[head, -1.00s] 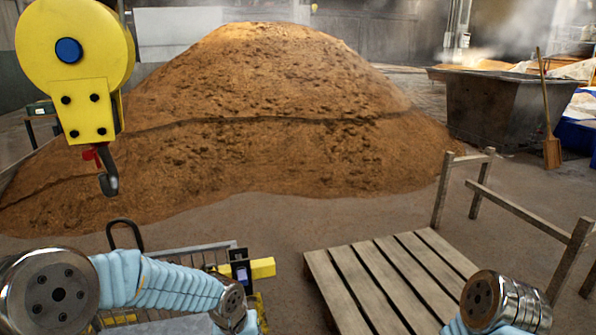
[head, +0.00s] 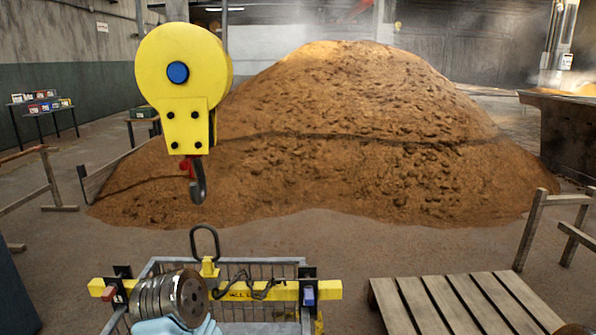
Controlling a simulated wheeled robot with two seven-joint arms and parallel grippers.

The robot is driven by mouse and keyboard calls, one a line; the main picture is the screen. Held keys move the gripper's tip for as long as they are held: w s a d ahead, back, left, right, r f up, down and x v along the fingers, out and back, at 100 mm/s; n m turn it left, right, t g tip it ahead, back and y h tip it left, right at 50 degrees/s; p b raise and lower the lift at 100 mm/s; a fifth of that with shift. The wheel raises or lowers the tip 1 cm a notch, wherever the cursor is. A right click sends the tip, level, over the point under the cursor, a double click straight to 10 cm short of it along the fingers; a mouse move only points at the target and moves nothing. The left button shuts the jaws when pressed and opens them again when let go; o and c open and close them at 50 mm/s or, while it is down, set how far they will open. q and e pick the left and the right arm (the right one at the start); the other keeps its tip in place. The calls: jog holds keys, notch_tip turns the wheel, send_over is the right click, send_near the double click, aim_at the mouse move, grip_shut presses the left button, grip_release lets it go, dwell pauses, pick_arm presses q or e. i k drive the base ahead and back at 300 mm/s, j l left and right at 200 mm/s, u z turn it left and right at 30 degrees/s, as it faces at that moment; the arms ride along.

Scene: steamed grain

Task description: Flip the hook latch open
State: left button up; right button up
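The yellow hoist block (head: 183,75) with a blue centre hangs at the upper left. Its dark metal hook (head: 197,187) hangs below it, with a small red latch piece (head: 186,168) at the hook's top left. Below the hook, a black lifting ring (head: 205,243) stands up from the yellow lifting beam (head: 262,290). The hook and the ring are apart. My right gripper is not in view.
A metal cage (head: 285,265) stands beneath the beam. A slatted wooden pallet (head: 465,305) lies at lower right, with a wooden rail (head: 540,230) beyond it. A large brown grain heap (head: 360,140) fills the background. Bare floor (head: 330,245) lies between the heap and the cage.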

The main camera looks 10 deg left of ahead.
aim_at(184, 165)
jog(key=j+u, duration=0.1)
jog(key=u, duration=0.25)
jog(key=k+j+u, duration=0.1)
jog(key=u, duration=0.2)
jog(key=j+u, duration=0.1)
jog(key=u, duration=0.25)
